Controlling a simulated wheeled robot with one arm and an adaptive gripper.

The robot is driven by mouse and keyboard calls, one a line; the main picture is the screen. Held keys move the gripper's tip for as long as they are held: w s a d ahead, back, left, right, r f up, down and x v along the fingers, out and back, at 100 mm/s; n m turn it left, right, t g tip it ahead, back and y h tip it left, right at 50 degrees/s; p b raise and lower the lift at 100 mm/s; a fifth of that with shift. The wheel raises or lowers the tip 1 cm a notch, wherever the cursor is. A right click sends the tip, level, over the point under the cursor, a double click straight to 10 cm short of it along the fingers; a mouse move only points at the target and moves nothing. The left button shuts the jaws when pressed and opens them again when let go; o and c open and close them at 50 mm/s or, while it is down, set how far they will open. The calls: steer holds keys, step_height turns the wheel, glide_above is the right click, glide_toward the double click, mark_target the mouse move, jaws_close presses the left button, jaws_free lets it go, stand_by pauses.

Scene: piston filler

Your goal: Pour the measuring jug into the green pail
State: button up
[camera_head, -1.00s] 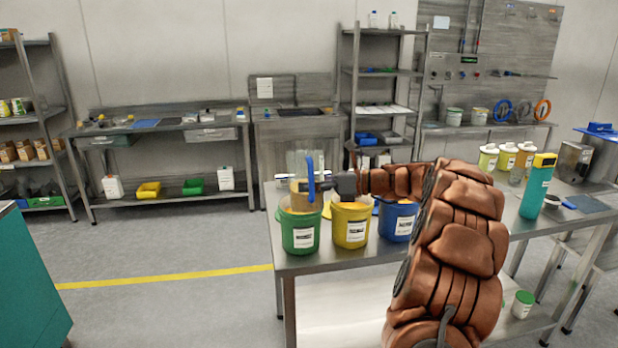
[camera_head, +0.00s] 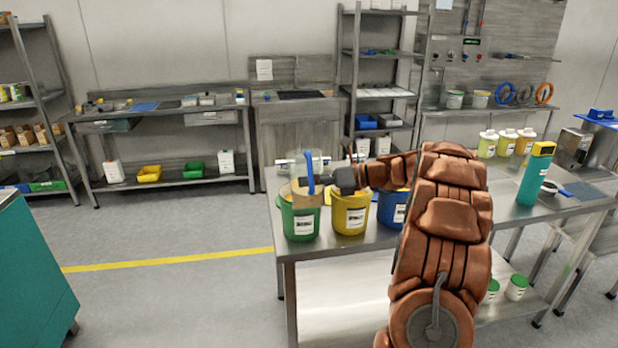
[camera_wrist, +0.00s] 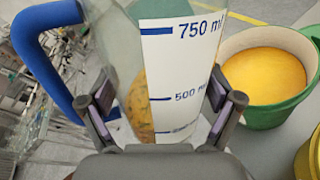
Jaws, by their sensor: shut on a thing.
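The measuring jug (camera_wrist: 190,60) is clear, with a blue handle (camera_head: 310,172) and a marked white scale. My gripper (camera_wrist: 162,100) is shut on the jug's side, and the scale faces the wrist camera. In the head view the jug is over the green pail (camera_head: 300,222), hiding part of its opening, and looks close to upright. A tan-orange mass shows low in the jug (camera_head: 305,194). In the wrist view the green pail (camera_wrist: 275,110) stands to the right of the jug, with an orange-yellow surface inside. Whether anything is flowing cannot be told.
A yellow pail (camera_head: 350,215) and a blue pail (camera_head: 392,212) stand right of the green one on the steel table (camera_head: 350,252). A teal bottle (camera_head: 535,178) and several cream containers (camera_head: 507,142) stand farther right. My arm covers the table's middle.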

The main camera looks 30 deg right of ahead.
steer(key=shift+w+d+f+m+g+p, duration=0.15)
steer(key=shift+f+m+g+p, duration=0.3)
steer(key=shift+m+p, duration=0.6)
steer(key=shift+w+d+r+m+g+p, duration=0.2)
steer(key=shift+w+m+g+p, duration=0.55)
steer(key=shift+p, duration=1.65)
steer(key=shift+s+r+m+g+p, duration=0.15)
steer(key=shift+m+g+p, duration=0.4)
steer(key=shift+p, duration=2.8)
